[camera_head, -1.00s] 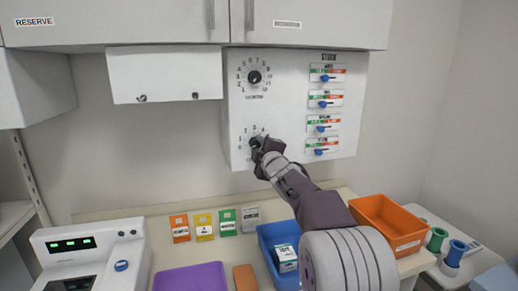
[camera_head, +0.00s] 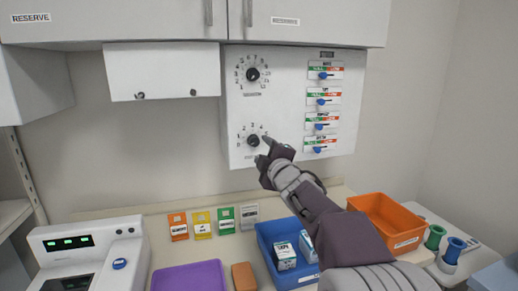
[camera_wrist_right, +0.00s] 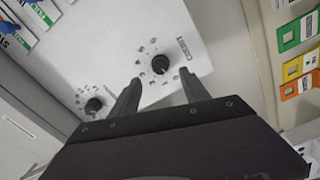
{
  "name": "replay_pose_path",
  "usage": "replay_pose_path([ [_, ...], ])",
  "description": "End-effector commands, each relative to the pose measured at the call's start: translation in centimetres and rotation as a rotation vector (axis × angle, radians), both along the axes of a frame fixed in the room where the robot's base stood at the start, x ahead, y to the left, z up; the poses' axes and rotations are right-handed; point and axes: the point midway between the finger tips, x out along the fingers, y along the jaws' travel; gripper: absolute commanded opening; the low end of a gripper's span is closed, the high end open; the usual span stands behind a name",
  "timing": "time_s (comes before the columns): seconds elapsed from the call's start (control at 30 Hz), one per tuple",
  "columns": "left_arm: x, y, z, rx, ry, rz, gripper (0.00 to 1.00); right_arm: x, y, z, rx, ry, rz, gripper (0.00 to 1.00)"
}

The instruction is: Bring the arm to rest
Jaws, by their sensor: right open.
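My right gripper (camera_head: 264,150) is open and empty. It is just right of and below the lower black dial (camera_head: 253,141) on the white wall panel (camera_head: 290,85), apart from it. In the right wrist view the open fingers (camera_wrist_right: 160,90) point toward the panel, with the lower dial (camera_wrist_right: 160,64) beyond and between them. The upper dial (camera_head: 252,75) is above, clear of my arm. My left gripper is not in view.
Blue sliders (camera_head: 322,76) line the panel's right side. Below are a blue bin (camera_head: 268,237) with small boxes, an orange bin (camera_head: 385,215), a purple tray (camera_head: 190,277) and a white device (camera_head: 85,252). Cabinets (camera_head: 120,22) hang above. Bare wall lies right of the panel.

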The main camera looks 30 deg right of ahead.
Motion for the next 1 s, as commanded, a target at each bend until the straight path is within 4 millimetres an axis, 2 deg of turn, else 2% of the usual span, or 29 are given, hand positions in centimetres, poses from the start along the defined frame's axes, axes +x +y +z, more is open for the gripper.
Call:
replay_pose_path([
  [0.1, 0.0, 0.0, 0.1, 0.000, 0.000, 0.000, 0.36, -1.5, 0.4, 0.1, 0.000, 0.000, 0.000, 0.54],
  [0.2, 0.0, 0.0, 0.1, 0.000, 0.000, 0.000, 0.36, -2.0, 0.5, 0.0, 0.000, 0.001, 0.000, 0.54],
  [0.67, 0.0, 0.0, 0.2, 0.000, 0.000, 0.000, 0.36, -2.0, 0.6, 0.1, 0.001, 0.000, 0.002, 0.54],
  [0.73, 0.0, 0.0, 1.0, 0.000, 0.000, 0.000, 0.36, -1.5, 1.7, 0.8, 0.002, 0.002, 0.026, 0.54],
  [0.77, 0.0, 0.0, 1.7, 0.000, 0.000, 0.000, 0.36, -1.0, 2.7, 1.3, 0.003, 0.006, 0.051, 0.54],
  [0.8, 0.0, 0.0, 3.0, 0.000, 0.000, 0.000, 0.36, -0.2, 4.9, 1.6, 0.011, 0.024, 0.098, 0.54],
  [0.83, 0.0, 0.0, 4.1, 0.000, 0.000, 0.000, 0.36, 0.4, 6.8, 1.0, 0.031, 0.053, 0.138, 0.54],
  [0.87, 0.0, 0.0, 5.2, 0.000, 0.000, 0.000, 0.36, 0.9, 8.8, -0.4, 0.074, 0.100, 0.171, 0.54],
  [0.9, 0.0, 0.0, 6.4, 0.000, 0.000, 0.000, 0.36, 0.9, 11.1, -3.4, 0.155, 0.187, 0.190, 0.54],
  [0.93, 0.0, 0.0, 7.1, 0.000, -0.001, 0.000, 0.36, 0.4, 12.3, -6.2, 0.233, 0.264, 0.181, 0.54],
  [1.0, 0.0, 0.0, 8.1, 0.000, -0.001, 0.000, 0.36, -1.8, 14.4, -12.5, 0.409, 0.442, 0.122, 0.54],
])
